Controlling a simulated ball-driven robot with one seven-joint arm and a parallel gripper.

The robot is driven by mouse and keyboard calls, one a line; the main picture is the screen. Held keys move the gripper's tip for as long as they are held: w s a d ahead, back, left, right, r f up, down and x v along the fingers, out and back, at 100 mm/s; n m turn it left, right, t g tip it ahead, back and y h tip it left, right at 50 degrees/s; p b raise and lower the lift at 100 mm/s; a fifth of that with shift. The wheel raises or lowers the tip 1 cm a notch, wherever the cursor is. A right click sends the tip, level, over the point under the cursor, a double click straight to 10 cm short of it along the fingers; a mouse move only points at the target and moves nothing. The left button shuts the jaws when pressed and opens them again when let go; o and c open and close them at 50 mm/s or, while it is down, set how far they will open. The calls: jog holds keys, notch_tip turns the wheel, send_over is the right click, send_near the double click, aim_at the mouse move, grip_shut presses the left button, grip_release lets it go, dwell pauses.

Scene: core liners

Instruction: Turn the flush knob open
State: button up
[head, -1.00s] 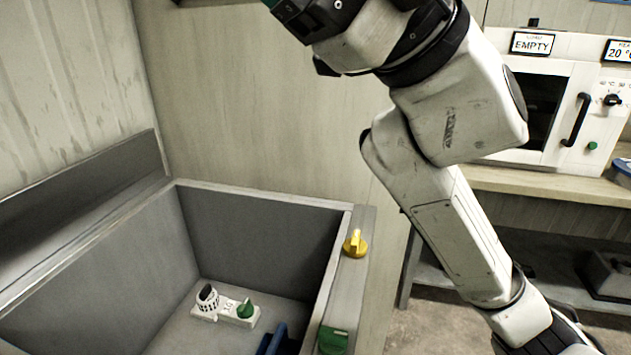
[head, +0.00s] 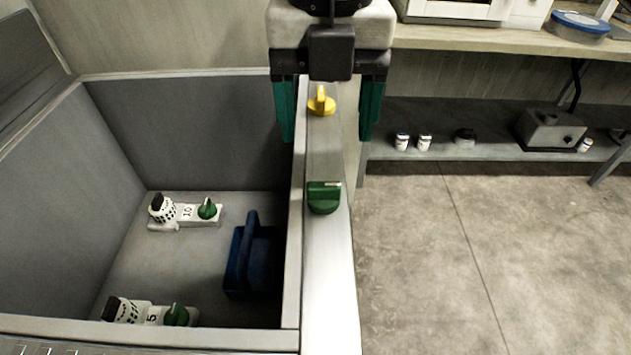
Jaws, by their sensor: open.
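A yellow knob (head: 321,102) sits on the grey ledge (head: 324,150) along the right side of a deep grey basin. Its raised grip points roughly away from me, toward the far end. A green knob (head: 323,196) sits nearer on the same ledge, with a pale mark on its top edge. No label shows which one is the flush knob. My gripper (head: 327,138) is open and empty, its teal fingers pointing down. In the picture the fingers flank the yellow knob with a gap on both sides. I cannot tell how far above the ledge they are.
In the basin (head: 205,83) are two white valve blocks (head: 185,213) (head: 150,313) with green knobs, and a blue object (head: 258,262). A shelf (head: 490,128) with small jars and a grey box stands at the back right. The floor (head: 470,250) to the right is clear.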

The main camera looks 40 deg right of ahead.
aim_at(324, 185)
notch_tip(324, 185, down, 10)
jog(key=shift+f+b, duration=0.25)
jog(key=shift+b, duration=0.5)
jog(key=shift+c, duration=0.2)
jog(key=c, duration=1)
